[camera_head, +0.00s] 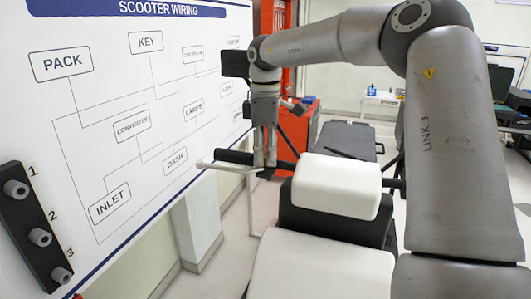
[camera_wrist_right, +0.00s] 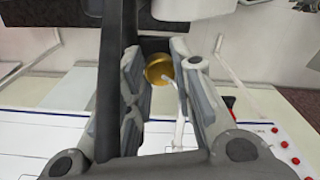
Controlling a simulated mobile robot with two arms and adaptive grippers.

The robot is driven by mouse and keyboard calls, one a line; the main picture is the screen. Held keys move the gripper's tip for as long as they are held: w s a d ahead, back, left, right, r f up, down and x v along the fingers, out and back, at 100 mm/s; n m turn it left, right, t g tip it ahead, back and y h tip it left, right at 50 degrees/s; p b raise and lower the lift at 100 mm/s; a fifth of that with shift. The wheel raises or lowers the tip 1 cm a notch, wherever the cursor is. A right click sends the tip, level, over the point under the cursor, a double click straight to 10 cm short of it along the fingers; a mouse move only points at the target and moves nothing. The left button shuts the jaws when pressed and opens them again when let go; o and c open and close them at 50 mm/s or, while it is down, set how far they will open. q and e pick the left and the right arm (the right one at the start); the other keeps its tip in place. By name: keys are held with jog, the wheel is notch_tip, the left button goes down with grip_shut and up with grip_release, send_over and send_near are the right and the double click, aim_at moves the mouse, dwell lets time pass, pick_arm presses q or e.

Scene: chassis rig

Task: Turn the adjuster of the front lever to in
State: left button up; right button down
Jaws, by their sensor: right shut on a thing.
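My right gripper (camera_head: 265,170) points down beside the handlebar's black grip (camera_head: 234,157). In the right wrist view its two fingers (camera_wrist_right: 158,72) stand on either side of a round brass adjuster (camera_wrist_right: 159,68) and are shut on it. A thin pale lever (camera_wrist_right: 178,108) runs from beside the adjuster, between the fingers; its pale end (camera_head: 211,165) shows past the grip in the head view. The fingers hide the adjuster in the head view, and I cannot read its setting. My left gripper is not in view.
A wiring board (camera_head: 105,165) stands at the left, with a dark strip of several numbered pegs (camera_head: 40,237). The scooter's white body (camera_head: 337,186) and dark seat (camera_head: 347,140) lie right of the gripper. A red cabinet (camera_head: 303,125) stands behind.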

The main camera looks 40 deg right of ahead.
aim_at(266, 156)
dwell(0.3)
jog(key=c, duration=1.2)
grip_release()
jog(key=shift+r, duration=0.1)
notch_tip(266, 156, up, 12)
